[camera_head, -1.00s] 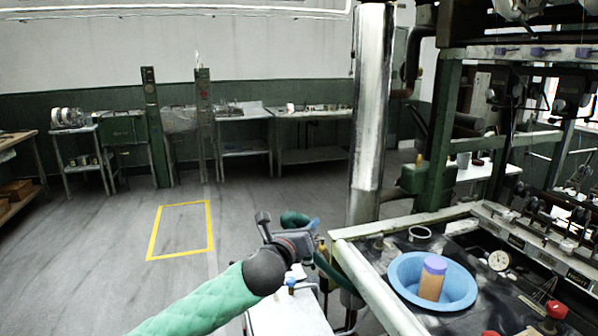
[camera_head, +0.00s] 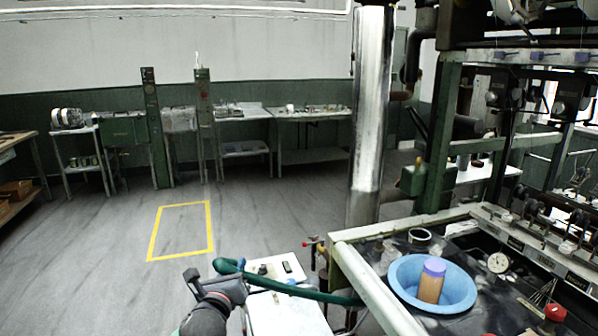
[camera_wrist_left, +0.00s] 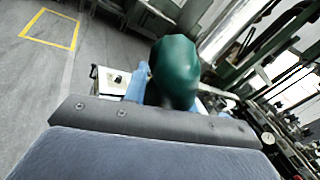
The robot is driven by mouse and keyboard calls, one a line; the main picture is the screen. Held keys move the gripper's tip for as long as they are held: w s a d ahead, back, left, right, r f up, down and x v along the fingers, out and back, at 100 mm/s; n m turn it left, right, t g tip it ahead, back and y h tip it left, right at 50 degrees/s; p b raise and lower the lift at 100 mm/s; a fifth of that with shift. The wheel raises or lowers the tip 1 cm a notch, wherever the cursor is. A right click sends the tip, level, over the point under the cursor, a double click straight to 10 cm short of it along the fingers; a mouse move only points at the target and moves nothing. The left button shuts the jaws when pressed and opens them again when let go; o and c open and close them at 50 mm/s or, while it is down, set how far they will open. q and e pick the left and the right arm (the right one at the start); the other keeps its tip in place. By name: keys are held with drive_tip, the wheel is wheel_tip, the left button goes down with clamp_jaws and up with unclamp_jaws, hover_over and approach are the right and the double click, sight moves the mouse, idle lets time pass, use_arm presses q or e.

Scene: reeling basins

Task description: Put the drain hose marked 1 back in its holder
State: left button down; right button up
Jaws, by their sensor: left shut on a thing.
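A dark green hose (camera_head: 290,290) runs from the left side of the machine, across the white-topped stand, to my left gripper (camera_head: 232,274). My left gripper is shut on the hose near its free end, at the lower middle of the head view. The hose also shows in the left wrist view (camera_wrist_left: 175,72) as a rounded green shape close to the camera, beside a blue fingertip (camera_wrist_left: 136,84). No number can be read on the hose. I cannot make out its holder. My right gripper is not in view.
The white-topped stand (camera_head: 284,316) carries small objects. A blue basin (camera_head: 403,270) with an orange and purple cylinder (camera_head: 431,282) sits in the machine top, right. A metal column (camera_head: 369,120) stands behind. Open floor with a yellow outline (camera_head: 157,230) lies left.

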use_arm(q)
drive_tip(key=s+a+f+y, duration=0.1)
drive_tip(key=s+a+f, duration=0.1)
drive_tip(key=s+f, duration=0.3)
drive_tip(key=s+a+f+n, duration=0.1)
drive_tip(key=s+f, duration=0.4)
drive_tip(key=f, duration=0.8)
drive_tip(key=shift+a+y+p, duration=0.35)
drive_tip(key=shift+a+y, duration=0.05)
drive_tip(key=shift+a, duration=0.4)
drive_tip(key=shift+f, duration=0.1)
